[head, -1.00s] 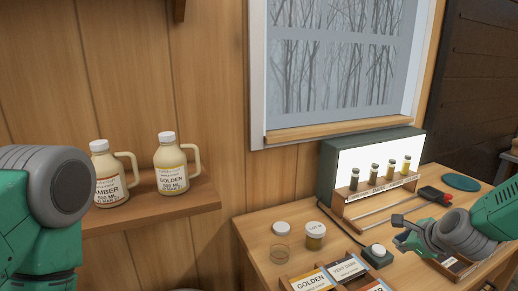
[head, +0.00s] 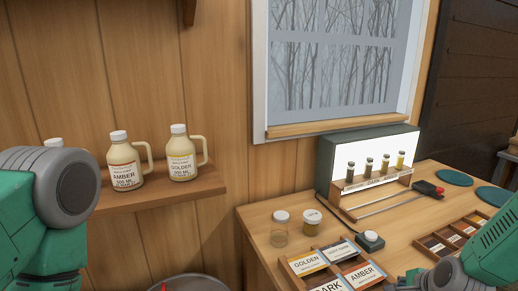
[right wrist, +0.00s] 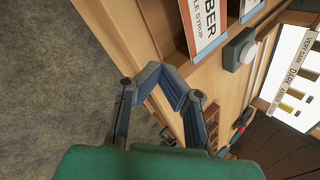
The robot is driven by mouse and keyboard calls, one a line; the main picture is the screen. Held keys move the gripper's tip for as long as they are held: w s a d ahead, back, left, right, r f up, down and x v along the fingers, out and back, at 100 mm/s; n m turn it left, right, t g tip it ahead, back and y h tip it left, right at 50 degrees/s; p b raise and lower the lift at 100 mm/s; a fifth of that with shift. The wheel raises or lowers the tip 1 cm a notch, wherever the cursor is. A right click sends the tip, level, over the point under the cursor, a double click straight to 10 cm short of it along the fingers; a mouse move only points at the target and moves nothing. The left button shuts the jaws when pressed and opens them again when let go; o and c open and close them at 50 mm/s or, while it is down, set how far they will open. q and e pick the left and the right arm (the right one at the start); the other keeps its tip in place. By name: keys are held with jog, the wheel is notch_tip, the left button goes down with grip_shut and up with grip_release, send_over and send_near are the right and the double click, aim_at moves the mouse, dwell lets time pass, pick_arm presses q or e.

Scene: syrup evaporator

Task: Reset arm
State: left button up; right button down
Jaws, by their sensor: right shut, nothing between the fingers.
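My right gripper (right wrist: 166,82) is shut and empty in the right wrist view, its two blue-grey fingers meeting at the tips. It is over the table's front edge, with the grey floor below on one side. In the head view only a small part of it shows at the bottom edge, beside the green right forearm (head: 488,252). My left arm (head: 48,215), green with a grey joint, fills the lower left of the head view. Its gripper is out of frame.
The wooden table (head: 412,205) carries label cards (head: 308,263), jars (head: 311,222), a button (head: 371,237), a lit sample rack (head: 380,178) and a compartment tray (head: 452,236). Syrup jugs (head: 181,158) stand on a wall shelf (head: 208,184). A pot rim (head: 190,281) shows below the shelf.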

jog(key=s+a+f+n+g, duration=0.2)
jog(key=s+f+n, duration=0.3)
jog(key=s, duration=0.6)
jog(key=s+a+f+n+g, duration=0.1)
jog(key=s+f+n+g, duration=0.2)
jog(key=s+n, duration=0.65)
jog(key=s+a+f+n+g, duration=0.2)
jog(key=s+f+n, duration=0.25)
jog(key=s, duration=0.85)
notch_tip(320, 180, down, 12)
jog(key=w+n+b, duration=0.1)
jog(key=n+b, duration=0.1)
jog(key=b, duration=1.1)
jog(key=shift+w+a+t+h, duration=0.3)
jog(key=shift+w+h, duration=0.05)
jog(key=shift+h, duration=0.05)
